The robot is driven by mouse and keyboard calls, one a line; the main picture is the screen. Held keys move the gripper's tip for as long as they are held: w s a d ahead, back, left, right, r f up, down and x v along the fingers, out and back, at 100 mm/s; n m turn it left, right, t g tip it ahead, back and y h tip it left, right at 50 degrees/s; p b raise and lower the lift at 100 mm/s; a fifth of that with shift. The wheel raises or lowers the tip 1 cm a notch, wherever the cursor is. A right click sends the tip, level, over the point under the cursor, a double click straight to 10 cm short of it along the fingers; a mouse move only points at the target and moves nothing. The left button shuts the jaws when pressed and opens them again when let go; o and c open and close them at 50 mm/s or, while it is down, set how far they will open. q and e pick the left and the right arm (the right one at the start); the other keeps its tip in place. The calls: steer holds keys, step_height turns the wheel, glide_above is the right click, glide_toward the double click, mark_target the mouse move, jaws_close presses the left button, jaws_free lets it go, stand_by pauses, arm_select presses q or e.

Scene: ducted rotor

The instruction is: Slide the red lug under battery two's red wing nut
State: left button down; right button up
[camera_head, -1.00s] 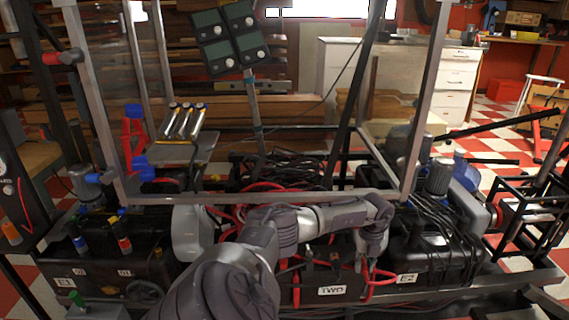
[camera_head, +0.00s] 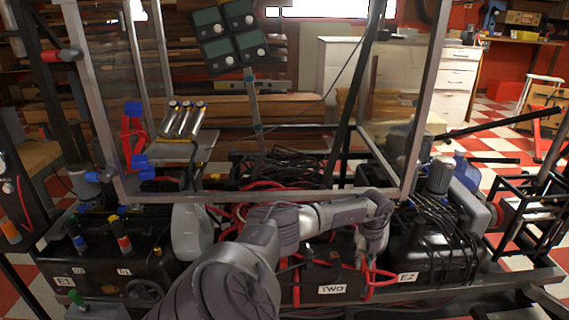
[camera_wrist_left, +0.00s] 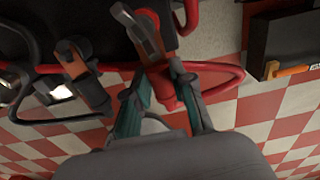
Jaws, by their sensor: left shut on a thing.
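Battery two, a black box with a "TWO" label (camera_head: 332,289), sits at the front middle of the frame in the head view. My left gripper (camera_head: 364,258) points down over its right side, small and partly hidden by my wrist. In the left wrist view my left gripper (camera_wrist_left: 158,80) has its teal fingers shut on the red lug (camera_wrist_left: 160,82), whose grey metal tab (camera_wrist_left: 138,32) points up toward the dark battery body. The red cable (camera_wrist_left: 222,82) loops off to the right. A small red part shows behind the tab; I cannot tell whether it is the wing nut. My right gripper is out of view.
Engine E2 (camera_head: 440,245) stands close to the right, engine E1 (camera_head: 110,265) to the left. A metal frame bar (camera_head: 280,196) crosses above the battery. In the wrist view a copper-coloured terminal piece (camera_wrist_left: 88,82) with dark cable lies left of my fingers.

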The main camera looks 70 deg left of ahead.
mark_target(364, 261)
arm_select(q)
steer(key=c, duration=0.9)
jaws_free()
step_height(364, 261, up, 12)
